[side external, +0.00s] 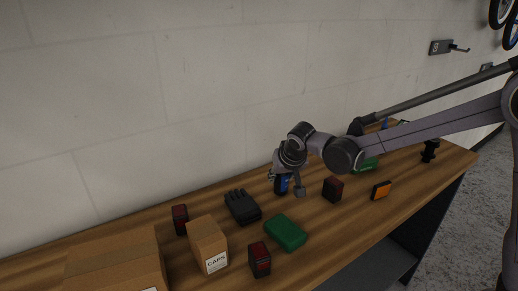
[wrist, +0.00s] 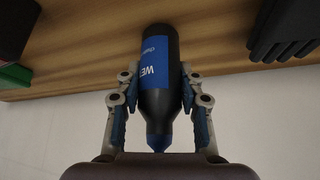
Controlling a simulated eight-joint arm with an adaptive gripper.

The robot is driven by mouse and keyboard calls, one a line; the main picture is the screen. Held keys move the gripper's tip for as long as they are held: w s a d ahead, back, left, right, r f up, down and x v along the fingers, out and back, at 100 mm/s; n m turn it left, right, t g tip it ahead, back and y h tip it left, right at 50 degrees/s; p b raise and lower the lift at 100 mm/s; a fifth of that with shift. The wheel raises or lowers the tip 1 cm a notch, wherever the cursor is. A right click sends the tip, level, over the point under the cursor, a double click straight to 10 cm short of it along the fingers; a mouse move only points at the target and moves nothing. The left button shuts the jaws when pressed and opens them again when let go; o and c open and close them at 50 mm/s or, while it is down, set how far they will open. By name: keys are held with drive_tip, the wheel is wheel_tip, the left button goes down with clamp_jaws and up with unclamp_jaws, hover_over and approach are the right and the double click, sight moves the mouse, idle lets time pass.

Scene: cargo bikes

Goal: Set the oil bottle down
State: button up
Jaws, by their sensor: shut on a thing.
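The oil bottle (wrist: 158,85) is dark with a blue label and a blue tip. In the wrist view it lies between the two fingers of my gripper (wrist: 159,100), which is shut on it from both sides. In the side view my gripper (side external: 286,184) is low over the wooden workbench (side external: 330,222), and part of the blue-labelled bottle (side external: 281,184) shows between the fingers. The bottle looks about upright and close to the bench top. I cannot tell whether its base touches the wood.
A black glove (side external: 242,207) lies left of the gripper, a green box (side external: 286,232) in front, and a dark red-brown block (side external: 333,189) to the right. A CAPS carton (side external: 208,244) and an orange-faced item (side external: 381,190) stand farther off. The wall is behind.

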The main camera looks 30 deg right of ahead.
drive_tip(key=shift+f, duration=0.1)
drive_tip(key=o, duration=1.2)
drive_tip(key=v, duration=1.2)
drive_tip(key=s+d+f+n+y, duration=0.1)
drive_tip(key=s+d+f+n, duration=0.1)
drive_tip(key=s, duration=0.7)
drive_tip(key=s+d+f+n+t+y, duration=0.1)
drive_tip(key=s+d+f+n, duration=0.1)
drive_tip(key=s+d, duration=0.3)
drive_tip(key=s+f, duration=0.1)
drive_tip(key=s, duration=0.3)
drive_tip(key=shift+s, duration=0.35)
drive_tip(key=shift+d, duration=0.1)
